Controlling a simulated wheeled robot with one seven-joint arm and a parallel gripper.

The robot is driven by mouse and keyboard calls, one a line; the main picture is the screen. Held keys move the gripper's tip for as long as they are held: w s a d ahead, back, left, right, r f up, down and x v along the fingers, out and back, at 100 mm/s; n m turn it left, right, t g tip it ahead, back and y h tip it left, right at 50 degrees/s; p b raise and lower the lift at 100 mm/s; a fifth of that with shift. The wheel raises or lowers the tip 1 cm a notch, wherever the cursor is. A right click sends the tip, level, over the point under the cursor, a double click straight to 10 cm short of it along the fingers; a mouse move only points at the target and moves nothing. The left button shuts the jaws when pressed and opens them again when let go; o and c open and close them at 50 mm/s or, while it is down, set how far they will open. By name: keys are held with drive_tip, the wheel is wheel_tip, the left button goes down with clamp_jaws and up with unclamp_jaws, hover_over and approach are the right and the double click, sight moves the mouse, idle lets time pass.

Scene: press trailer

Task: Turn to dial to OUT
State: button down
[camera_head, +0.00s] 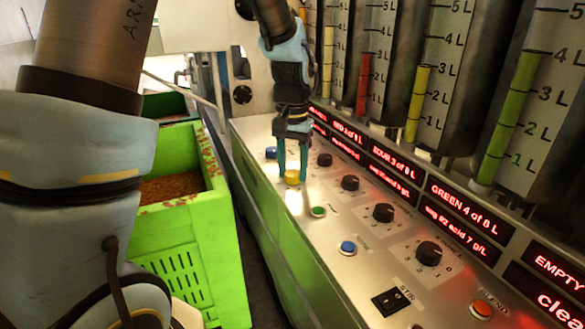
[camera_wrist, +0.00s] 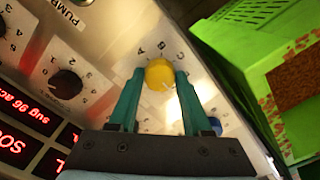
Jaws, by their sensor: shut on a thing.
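The yellow dial (camera_head: 291,177) stands on the metal control panel (camera_head: 330,240), near its left edge. It also shows in the wrist view (camera_wrist: 159,74), with a light pointer mark on its top and small letters printed around it. My gripper (camera_head: 292,172) reaches down from above with two green fingers, one on each side of the dial. In the wrist view the fingers (camera_wrist: 158,82) are shut on the yellow dial. The lettering around the dial is too small and partly hidden, so I cannot read an OUT label.
Level tubes (camera_head: 510,115) and red displays (camera_head: 465,208) line the back. A green crate (camera_head: 180,260) stands left of the panel.

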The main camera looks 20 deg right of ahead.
sight(292, 173)
drive_tip(key=shift+c, duration=1.7)
unclamp_jaws()
wheel_tip(292, 173, up, 11)
drive_tip(key=shift+b, duration=0.4)
drive_tip(key=shift+f, duration=0.1)
